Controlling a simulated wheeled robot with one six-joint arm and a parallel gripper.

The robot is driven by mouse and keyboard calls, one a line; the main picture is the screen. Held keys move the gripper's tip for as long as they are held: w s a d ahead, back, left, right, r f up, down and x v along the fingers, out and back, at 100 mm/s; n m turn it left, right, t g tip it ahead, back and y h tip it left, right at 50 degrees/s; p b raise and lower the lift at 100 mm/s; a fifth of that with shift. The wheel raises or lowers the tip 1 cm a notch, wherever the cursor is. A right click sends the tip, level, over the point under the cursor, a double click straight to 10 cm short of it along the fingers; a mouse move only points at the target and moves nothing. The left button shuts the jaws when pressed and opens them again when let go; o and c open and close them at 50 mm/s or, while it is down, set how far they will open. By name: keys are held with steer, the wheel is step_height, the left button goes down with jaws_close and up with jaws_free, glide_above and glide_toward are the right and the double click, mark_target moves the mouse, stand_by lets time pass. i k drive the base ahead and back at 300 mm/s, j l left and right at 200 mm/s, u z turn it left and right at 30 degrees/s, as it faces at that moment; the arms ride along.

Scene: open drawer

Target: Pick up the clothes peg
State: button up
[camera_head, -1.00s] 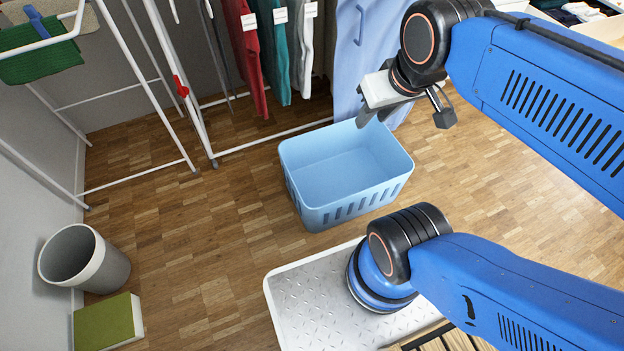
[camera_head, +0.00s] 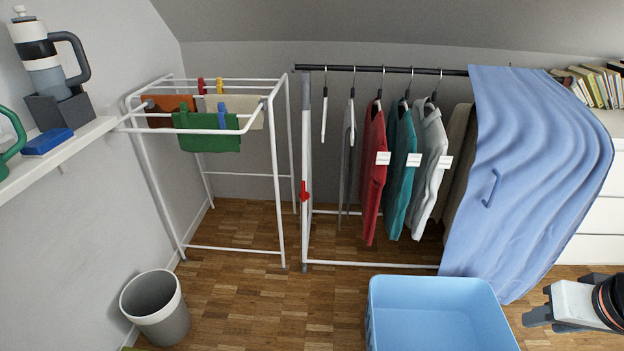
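Several clothes pegs show in the head view. A red peg (camera_head: 304,191) is on the white upright of the garment rack. On the drying rack, a green peg (camera_head: 184,115) and a blue peg (camera_head: 222,116) are over the green cloth (camera_head: 206,141), and a red peg (camera_head: 201,86) is on a rail behind. I cannot tell which one the task names. My gripper (camera_head: 538,316) is at the lower right, in front of the blue cover and well away from all the pegs. No held thing shows; its finger gap is not clear.
A blue basket (camera_head: 440,283) stands on the floor at the bottom right. A grey bin (camera_head: 168,325) stands at the lower left. Clothes hang on the garment rack (camera_head: 372,264), partly behind a blue cover (camera_head: 540,180). Floor between bin and basket is clear.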

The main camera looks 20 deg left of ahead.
mark_target(222, 110)
steer(key=l+u, duration=0.1)
steer(key=u, duration=0.95)
steer(key=j+u, duration=0.1)
steer(key=u, duration=0.2)
